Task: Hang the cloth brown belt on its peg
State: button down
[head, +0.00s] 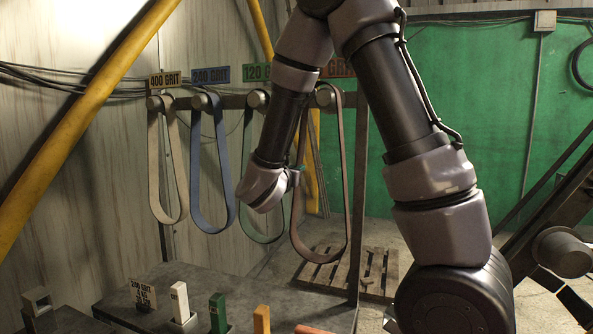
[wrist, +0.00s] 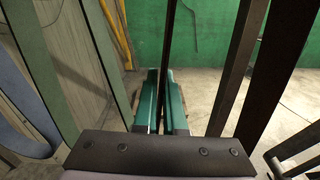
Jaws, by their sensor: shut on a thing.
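The brown belt (head: 347,200) hangs as a long loop at the right end of the rack. Its top appears to be around the rightmost peg (head: 324,96), under the orange label (head: 339,68), which my arm partly covers. I cannot tell whether the loop rests fully on the peg. My gripper (head: 298,172) is at the belt's left strand, below the peg, and shut on it. In the wrist view the teal fingers (wrist: 160,73) are close together with a thin dark strip between them.
A tan belt (head: 154,170), a blue belt (head: 195,170) and a green belt (head: 247,150) hang to the left. A workbench (head: 240,290) with small coloured blocks stands below. A wooden pallet (head: 340,275) lies on the floor behind. A yellow pole (head: 85,115) slants at left.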

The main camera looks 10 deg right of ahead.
jog(key=x, duration=0.7)
dwell(2.0)
jog(key=c, duration=0.9)
grip_release()
jog(key=v, duration=1)
jog(key=shift+s+a, duration=0.2)
jog(key=shift+s, duration=0.15)
